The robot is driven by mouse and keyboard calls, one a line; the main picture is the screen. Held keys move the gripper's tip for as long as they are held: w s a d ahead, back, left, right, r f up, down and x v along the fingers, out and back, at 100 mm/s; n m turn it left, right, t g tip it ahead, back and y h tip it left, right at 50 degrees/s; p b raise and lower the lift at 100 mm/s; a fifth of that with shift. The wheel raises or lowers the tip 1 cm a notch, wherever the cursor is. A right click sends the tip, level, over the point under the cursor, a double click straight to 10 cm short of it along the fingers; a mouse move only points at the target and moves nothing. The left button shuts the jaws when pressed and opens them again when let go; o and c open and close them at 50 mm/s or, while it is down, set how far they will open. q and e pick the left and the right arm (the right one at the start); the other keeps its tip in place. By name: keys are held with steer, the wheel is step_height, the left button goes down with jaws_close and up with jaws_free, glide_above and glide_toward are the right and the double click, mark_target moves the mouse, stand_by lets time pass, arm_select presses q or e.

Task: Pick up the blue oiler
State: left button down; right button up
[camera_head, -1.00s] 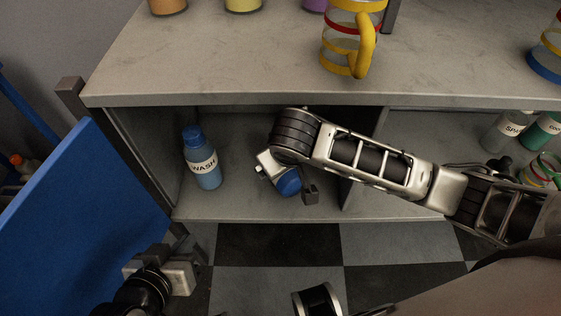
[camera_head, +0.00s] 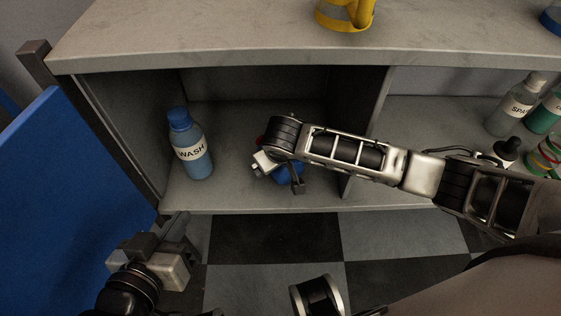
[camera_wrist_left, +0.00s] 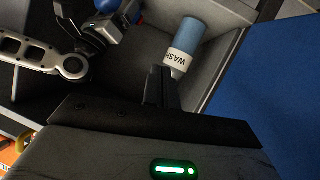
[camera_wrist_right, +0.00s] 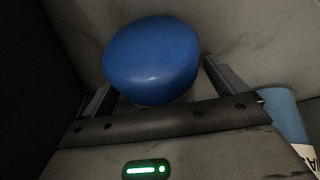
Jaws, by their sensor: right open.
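The blue oiler (camera_head: 290,172) is in the left bay of the shelf, mostly hidden behind my right gripper (camera_head: 281,174) in the head view. In the right wrist view its rounded blue body (camera_wrist_right: 150,58) lies between the two spread fingers of my right gripper (camera_wrist_right: 158,82). The right gripper is open; I cannot tell whether a finger touches the oiler. A bit of blue also shows at the top of the left wrist view (camera_wrist_left: 107,5). My left gripper (camera_head: 160,236) is in front of the shelf at lower left, its fingers together and empty.
A blue WASH bottle (camera_head: 190,147) stands left of the oiler in the same bay. A divider (camera_head: 364,125) closes the bay on the right. The bench top (camera_head: 220,35) hangs over it. A blue panel (camera_head: 70,200) is at far left.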

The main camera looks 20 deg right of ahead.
steer(key=c, duration=1.2)
steer(key=shift+c, duration=1.2)
steer(key=shift+r, duration=0.15)
